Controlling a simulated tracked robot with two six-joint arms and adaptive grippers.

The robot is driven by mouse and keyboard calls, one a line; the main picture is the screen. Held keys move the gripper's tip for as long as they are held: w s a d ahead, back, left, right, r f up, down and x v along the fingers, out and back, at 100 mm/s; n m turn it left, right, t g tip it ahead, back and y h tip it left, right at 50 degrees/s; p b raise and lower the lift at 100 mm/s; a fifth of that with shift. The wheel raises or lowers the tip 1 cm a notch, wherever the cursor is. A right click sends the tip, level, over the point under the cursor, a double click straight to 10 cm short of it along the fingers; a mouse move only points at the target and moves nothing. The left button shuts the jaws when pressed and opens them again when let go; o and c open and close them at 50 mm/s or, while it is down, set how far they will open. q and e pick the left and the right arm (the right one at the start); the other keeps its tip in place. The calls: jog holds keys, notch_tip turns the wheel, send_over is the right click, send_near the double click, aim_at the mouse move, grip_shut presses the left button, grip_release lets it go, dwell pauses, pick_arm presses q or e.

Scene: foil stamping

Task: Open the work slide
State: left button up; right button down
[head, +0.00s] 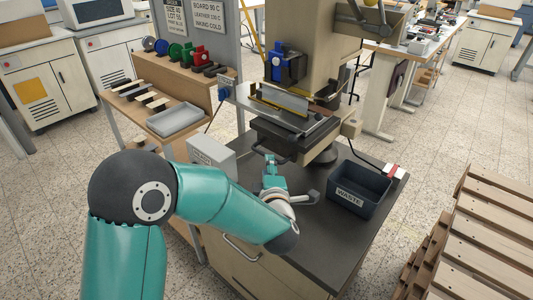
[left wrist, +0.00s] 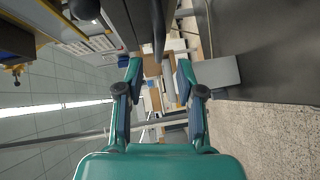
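The work slide (head: 290,138) is a dark plate low on the front of the stamping press. A dark loop handle (head: 262,151) sticks out from its front edge. My left gripper (head: 270,160) is just in front of and very close to this handle. In the left wrist view my left gripper (left wrist: 158,68) has its two fingers apart with nothing held. A dark curved bar (left wrist: 158,30), which looks like the handle, reaches toward the gap between the fingertips. I cannot tell whether they touch. My right gripper is in neither view.
A black waste bin (head: 359,190) stands on the dark bench top (head: 325,240), right of my left gripper. A grey box (head: 212,153) stands to the left. A grey tray (head: 175,120) lies on the side table. Wooden pallets (head: 480,240) are at the lower right.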

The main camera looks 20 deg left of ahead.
pick_arm(q)
jog(key=p+x, duration=0.1)
jog(key=x, duration=0.6)
jog(key=shift+s+d, duration=0.1)
grip_shut()
jog(key=shift+f, duration=0.1)
